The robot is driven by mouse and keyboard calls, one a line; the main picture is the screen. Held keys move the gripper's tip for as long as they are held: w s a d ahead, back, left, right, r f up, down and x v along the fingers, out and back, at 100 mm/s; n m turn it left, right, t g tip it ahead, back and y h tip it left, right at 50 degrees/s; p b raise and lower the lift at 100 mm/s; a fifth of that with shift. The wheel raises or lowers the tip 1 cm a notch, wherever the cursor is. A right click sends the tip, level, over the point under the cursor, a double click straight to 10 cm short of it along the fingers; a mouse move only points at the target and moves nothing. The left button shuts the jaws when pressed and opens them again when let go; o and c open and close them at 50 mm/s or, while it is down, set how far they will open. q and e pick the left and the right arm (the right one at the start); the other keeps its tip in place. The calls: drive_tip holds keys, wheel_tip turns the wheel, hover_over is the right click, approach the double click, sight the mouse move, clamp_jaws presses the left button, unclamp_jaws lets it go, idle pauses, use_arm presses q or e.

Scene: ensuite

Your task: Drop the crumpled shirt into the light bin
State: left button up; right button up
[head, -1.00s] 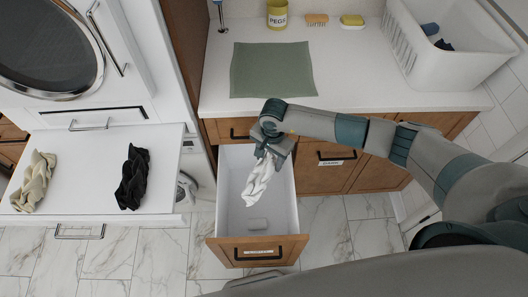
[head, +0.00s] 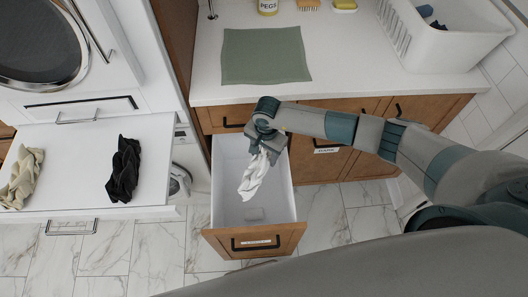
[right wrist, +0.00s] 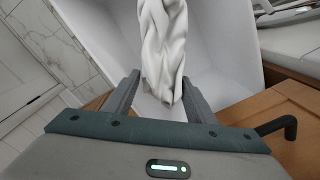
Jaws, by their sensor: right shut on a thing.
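The crumpled white shirt (head: 254,178) hangs from my right gripper (head: 266,147) over the open pull-out bin (head: 284,205). The bin has white inner walls and a wooden front with a black handle and a label too small to read. My right gripper is shut on the upper end of the shirt. In the right wrist view the shirt (right wrist: 163,40) sits between the two fingers, with the white bin wall (right wrist: 225,45) behind it. My left gripper is not in view.
A black garment (head: 124,170) and a beige garment (head: 22,178) lie on the white shelf (head: 75,155) at left. The counter holds a green mat (head: 265,55) and a white basket (head: 440,45). A labelled wooden front (head: 325,165) is shut beside the bin.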

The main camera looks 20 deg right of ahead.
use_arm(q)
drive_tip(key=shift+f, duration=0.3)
use_arm(e)
drive_tip(key=shift+f, duration=0.55)
drive_tip(key=o, duration=1.2)
drive_tip(key=shift+r, duration=0.1)
wheel_tip(320, 180, up, 12)
drive_tip(key=b, duration=0.3)
drive_tip(key=shift+s+d+f, duration=0.15)
drive_tip(key=shift+f, duration=0.1)
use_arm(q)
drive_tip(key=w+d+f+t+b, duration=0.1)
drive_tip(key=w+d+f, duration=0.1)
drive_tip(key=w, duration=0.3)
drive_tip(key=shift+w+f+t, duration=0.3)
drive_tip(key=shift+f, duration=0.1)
use_arm(e)
drive_tip(key=shift+s+r, duration=0.15)
drive_tip(key=shift+r, duration=2.75)
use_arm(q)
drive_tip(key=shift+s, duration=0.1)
